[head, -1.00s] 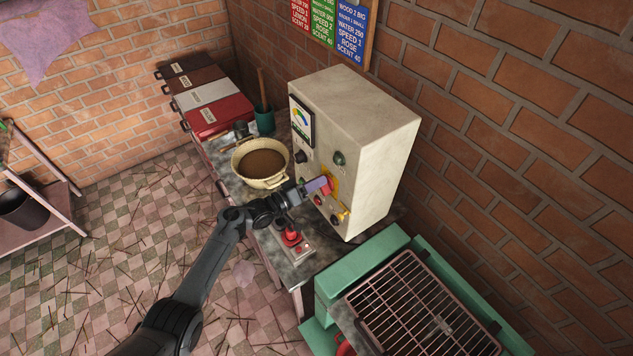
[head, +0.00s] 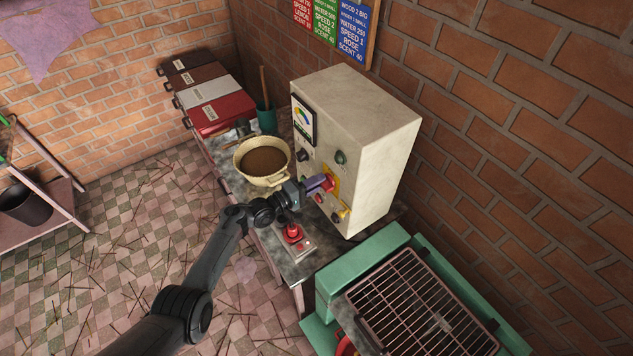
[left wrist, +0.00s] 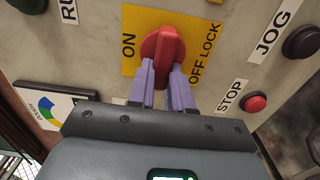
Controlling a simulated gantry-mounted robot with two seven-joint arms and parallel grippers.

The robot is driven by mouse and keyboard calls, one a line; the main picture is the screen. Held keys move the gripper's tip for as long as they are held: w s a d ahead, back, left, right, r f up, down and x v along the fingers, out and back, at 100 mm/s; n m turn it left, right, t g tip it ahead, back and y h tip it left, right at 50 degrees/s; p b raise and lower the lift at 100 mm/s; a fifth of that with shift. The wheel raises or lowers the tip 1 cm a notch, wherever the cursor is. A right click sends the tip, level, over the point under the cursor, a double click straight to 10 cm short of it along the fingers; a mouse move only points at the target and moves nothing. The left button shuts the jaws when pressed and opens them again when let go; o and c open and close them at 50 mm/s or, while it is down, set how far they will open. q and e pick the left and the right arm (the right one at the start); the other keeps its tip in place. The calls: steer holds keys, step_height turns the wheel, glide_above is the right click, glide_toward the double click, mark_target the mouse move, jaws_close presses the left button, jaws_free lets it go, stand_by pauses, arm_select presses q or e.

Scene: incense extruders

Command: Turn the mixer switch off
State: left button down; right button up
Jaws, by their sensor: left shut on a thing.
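The mixer switch (left wrist: 163,50) is a red rotary handle on a yellow plate marked ON and OFF LOCK, on the front of a cream control box (head: 372,122). The red switch also shows in the head view (head: 329,184). My left gripper (left wrist: 165,75) has its purple fingers on either side of the red handle and is shut on it. In the head view the left gripper (head: 318,184) reaches the box front from the lower left. The handle stands roughly upright in the left wrist view, between the two labels. My right gripper is not in view.
A bowl of brown mix (head: 262,162) stands on the bench left of the box. A red joystick-like control (head: 292,233) is below the gripper. A red STOP button (left wrist: 256,103) and a dark JOG knob (left wrist: 301,42) sit beside the switch. A green frame with a grille (head: 420,310) stands lower right.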

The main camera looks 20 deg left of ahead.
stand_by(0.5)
arm_select(q)
steer(key=c, duration=1)
jaws_free()
steer(key=shift+c, duration=0.2)
steer(key=p+v, duration=0.1)
steer(key=v, duration=0.9)
steer(key=shift+s+a, duration=0.25)
steer(key=shift+s, duration=0.1)
